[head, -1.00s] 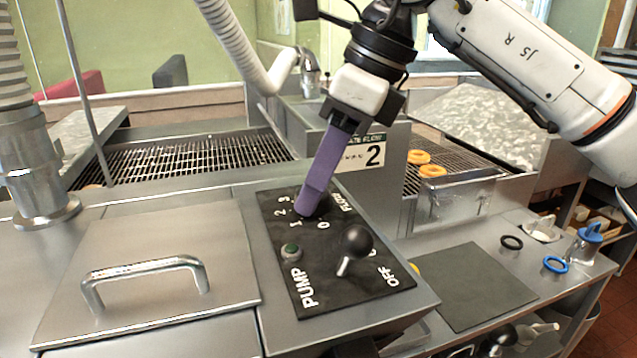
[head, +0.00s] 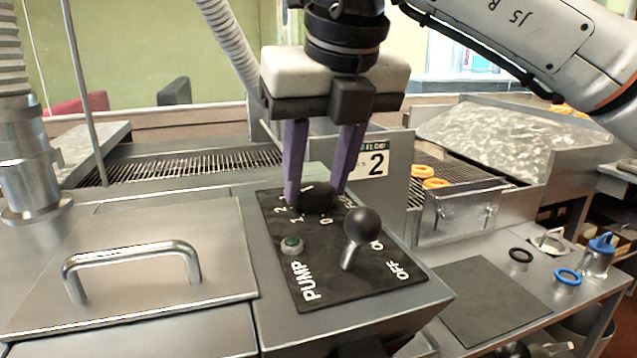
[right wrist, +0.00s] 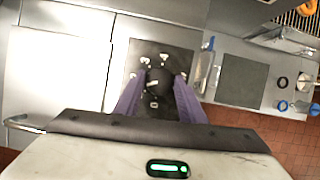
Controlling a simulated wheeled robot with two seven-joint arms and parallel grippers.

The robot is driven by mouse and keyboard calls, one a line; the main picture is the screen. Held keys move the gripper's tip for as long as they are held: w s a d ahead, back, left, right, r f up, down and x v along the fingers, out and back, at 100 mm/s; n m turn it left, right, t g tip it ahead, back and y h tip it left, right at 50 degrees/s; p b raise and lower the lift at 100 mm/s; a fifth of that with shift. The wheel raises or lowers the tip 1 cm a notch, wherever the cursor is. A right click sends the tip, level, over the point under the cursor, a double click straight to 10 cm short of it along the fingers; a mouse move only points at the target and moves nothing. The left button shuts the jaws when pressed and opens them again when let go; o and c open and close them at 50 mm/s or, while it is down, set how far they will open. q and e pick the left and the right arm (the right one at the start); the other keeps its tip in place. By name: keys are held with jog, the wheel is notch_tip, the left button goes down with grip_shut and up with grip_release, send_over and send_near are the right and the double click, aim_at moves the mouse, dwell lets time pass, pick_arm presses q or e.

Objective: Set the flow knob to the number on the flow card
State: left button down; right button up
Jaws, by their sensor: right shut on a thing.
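The flow card (head: 373,165) stands behind the control panel (head: 385,288) and reads 2. The dark round flow knob (head: 317,201) is on the panel's far part, with 0, 1 and 2 printed around it; the 3 is not clearly readable now. My right gripper (head: 315,194) points down with its purple fingers on either side of the knob, shut on it. The right wrist view shows the dark knob (right wrist: 157,80) between the fingers. My left gripper is not in view.
The pump lever with a black ball (head: 362,225) rises close in front of the knob. A green button (head: 292,243) is at its left. A steel lid with a handle (head: 130,262) lies left of the panel. A dark mat (head: 487,300) lies at the right.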

jog(key=m, duration=0.2)
jog(key=m+h, duration=0.1)
jog(key=m, duration=0.1)
jog(key=shift+a+h+b, duration=0.15)
jog(key=shift+h+b, duration=0.15)
jog(key=shift+b, duration=0.05)
jog(key=shift+m, duration=0.4)
jog(key=o, duration=1)
jog(key=shift+o, duration=0.2)
jog(key=shift+r, duration=0.1)
